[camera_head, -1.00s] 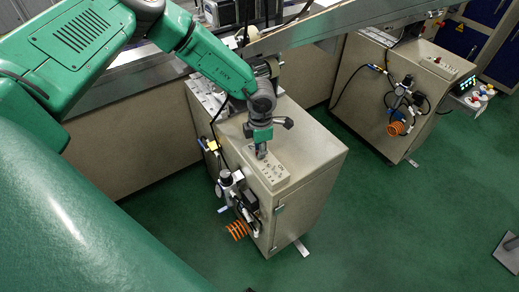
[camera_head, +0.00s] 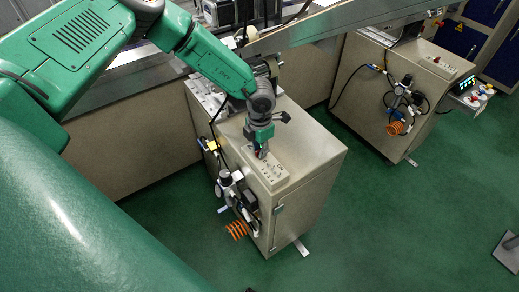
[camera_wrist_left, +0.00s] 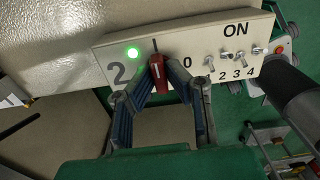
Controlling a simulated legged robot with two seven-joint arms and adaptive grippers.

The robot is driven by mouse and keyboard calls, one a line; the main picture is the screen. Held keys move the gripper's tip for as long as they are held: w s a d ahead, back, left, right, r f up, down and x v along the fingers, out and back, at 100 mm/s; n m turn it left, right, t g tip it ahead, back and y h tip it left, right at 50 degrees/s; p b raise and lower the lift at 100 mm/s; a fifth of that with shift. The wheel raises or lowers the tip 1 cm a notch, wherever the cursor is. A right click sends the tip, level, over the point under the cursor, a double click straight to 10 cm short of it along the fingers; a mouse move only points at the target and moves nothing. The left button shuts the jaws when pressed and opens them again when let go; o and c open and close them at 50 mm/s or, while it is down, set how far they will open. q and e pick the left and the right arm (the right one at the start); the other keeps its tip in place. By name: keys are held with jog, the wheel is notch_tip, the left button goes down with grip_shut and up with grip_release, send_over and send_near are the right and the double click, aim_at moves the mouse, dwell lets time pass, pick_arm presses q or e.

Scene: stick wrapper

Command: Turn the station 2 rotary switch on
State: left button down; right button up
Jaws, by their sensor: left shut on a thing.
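The station 2 rotary switch (camera_wrist_left: 157,75) is a red knob on a pale control panel (camera_wrist_left: 195,60) in the left wrist view. A large "2" is printed to its left and a "0" to its right. My left gripper (camera_head: 262,153) reaches down to the panel (camera_head: 266,170) on the cabinet top. In the left wrist view its fingers (camera_wrist_left: 160,65) are shut on the knob from both sides. My right gripper is not in view.
Small toggle switches (camera_wrist_left: 232,58), marked 2, 3, 4 and ON, sit right of the knob. The beige cabinet (camera_head: 312,195) has a valve and orange coiled hose (camera_head: 237,230) at its side. A second cabinet (camera_head: 375,100) stands to the right. Green floor between is clear.

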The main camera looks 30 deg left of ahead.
pick_arm(q)
jog(key=c, duration=1.6)
grip_release()
jog(key=shift+w+r, duration=0.2)
jog(key=shift+w, duration=0.2)
jog(key=shift+f, duration=0.15)
jog(key=shift+s, duration=0.1)
jog(key=shift+r, duration=0.55)
notch_tip(320, 180, up, 11)
jog(key=shift+f, duration=0.15)
